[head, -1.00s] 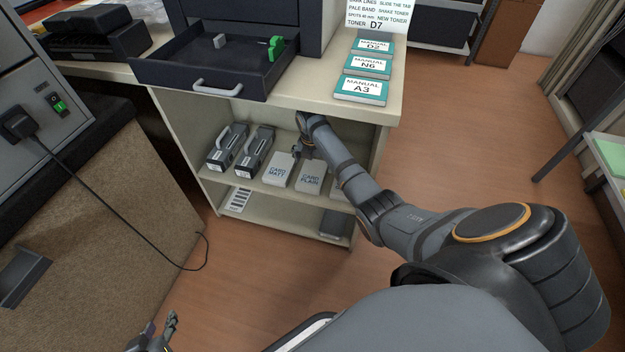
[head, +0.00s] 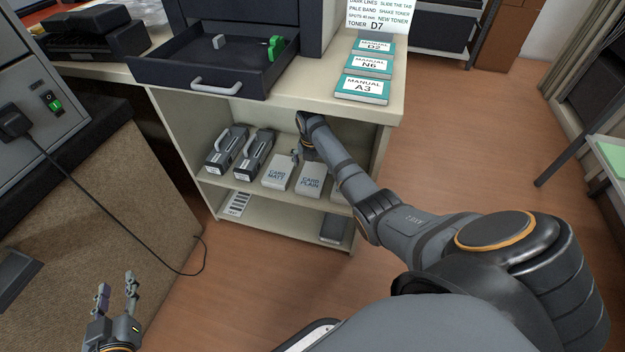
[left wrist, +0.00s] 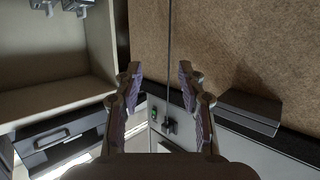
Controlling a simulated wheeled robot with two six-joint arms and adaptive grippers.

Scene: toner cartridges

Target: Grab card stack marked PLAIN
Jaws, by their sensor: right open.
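The card stack marked PLAIN (head: 310,182) lies on the middle shelf of the cabinet, pale grey with its label facing up. The card stack marked MATT (head: 277,173) lies just to its left. My right gripper (head: 298,155) reaches into the shelf space above and behind these two stacks; it is small, partly hidden by its own arm, and open, with nothing seen in it. My left gripper (head: 117,288) is open and empty at the lower left, away from the shelf. Its spread fingers also show in the left wrist view (left wrist: 159,80).
Two dark toner cartridges (head: 253,153) stand on the shelf left of the stacks. Another pale stack is partly hidden by my right arm. An open drawer (head: 160,73) juts out above the shelf. Teal manuals (head: 362,88) lie on the top. A cable hangs at left.

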